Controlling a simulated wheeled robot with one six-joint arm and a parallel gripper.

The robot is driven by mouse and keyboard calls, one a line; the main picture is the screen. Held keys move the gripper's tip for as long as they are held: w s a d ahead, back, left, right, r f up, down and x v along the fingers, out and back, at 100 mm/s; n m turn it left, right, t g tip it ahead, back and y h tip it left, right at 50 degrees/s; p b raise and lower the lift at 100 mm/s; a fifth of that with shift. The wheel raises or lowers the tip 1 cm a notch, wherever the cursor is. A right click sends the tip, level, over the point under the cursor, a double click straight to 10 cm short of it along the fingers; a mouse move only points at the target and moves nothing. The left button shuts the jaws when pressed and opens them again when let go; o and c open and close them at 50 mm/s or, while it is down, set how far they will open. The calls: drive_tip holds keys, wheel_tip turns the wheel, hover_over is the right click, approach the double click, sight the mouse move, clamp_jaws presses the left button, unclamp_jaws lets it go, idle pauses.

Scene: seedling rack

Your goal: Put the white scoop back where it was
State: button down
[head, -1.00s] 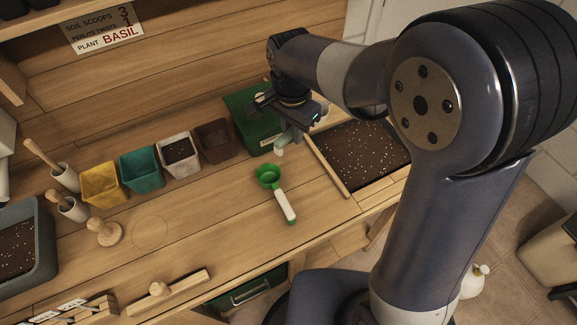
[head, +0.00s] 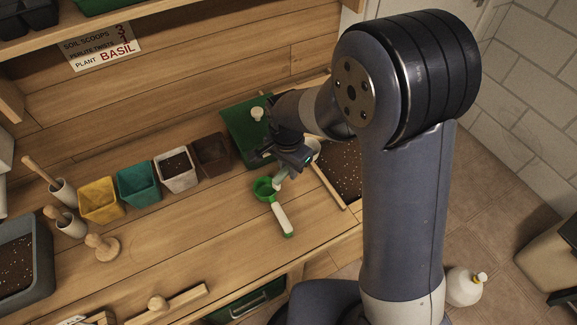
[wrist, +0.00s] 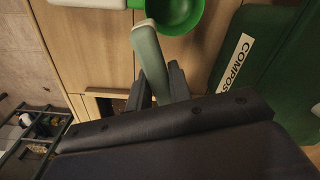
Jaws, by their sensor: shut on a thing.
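My gripper (head: 296,160) is shut on the pale handle of the white scoop (wrist: 148,52). The handle's end sticks out between the fingers (wrist: 160,88) in the wrist view. In the head view the handle (head: 280,177) points down toward the green scoop, and a white rounded part (head: 313,149), probably its bowl, shows on the gripper's far side. The bowl is hidden in the wrist view. A green scoop (head: 281,217) with a white handle lies on the bench below; its green bowl (wrist: 178,10) shows at the top of the wrist view. I cannot tell whether the two scoops touch.
A green compost bin (head: 238,130) stands behind my gripper. A soil tray (head: 345,165) with a wooden edge is to the right. Brown (head: 211,152), white (head: 176,182), teal (head: 138,184) and yellow (head: 100,212) pots line the bench.

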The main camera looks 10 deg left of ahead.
drive_tip(key=shift+f+b, duration=0.45)
drive_tip(key=shift+f, duration=0.15)
drive_tip(key=c, duration=1.3)
unclamp_jaws()
drive_tip(key=shift+r, duration=0.1)
drive_tip(key=shift+r+p, duration=0.4)
drive_tip(key=shift+p, duration=0.05)
wheel_tip(320, 180, up, 12)
drive_tip(key=shift+s+r+b, duration=0.2)
drive_tip(key=shift+b, duration=0.15)
drive_tip(key=shift+a, duration=0.1)
